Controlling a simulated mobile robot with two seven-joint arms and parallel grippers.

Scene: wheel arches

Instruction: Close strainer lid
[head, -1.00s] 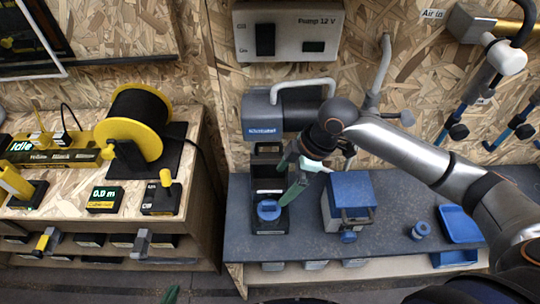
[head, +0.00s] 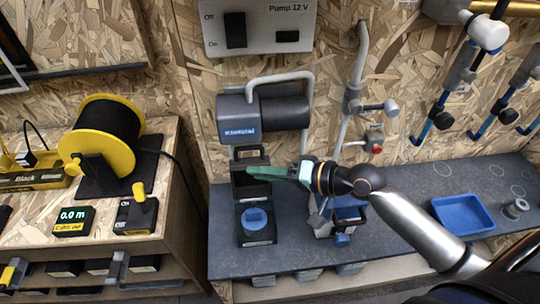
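A dark strainer unit sits on the grey bench below the pump. Its black square lid (head: 247,187) appears to stand upright at the back, above a low black base (head: 256,236) with a blue round part (head: 255,218) on top. My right gripper (head: 255,172) reaches in from the right. Its green fingers point left and overlap the lid's upper part in the head view; I cannot tell whether they touch it. The fingers show edge-on, so their opening is unclear. My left gripper is not in view.
The pump (head: 240,118) hangs on the wall just above the lid. A blue box (head: 350,209) stands right of the strainer, partly hidden by my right gripper and arm. A blue tray (head: 462,214) lies further right. A yellow cable reel (head: 107,135) stands on the left bench.

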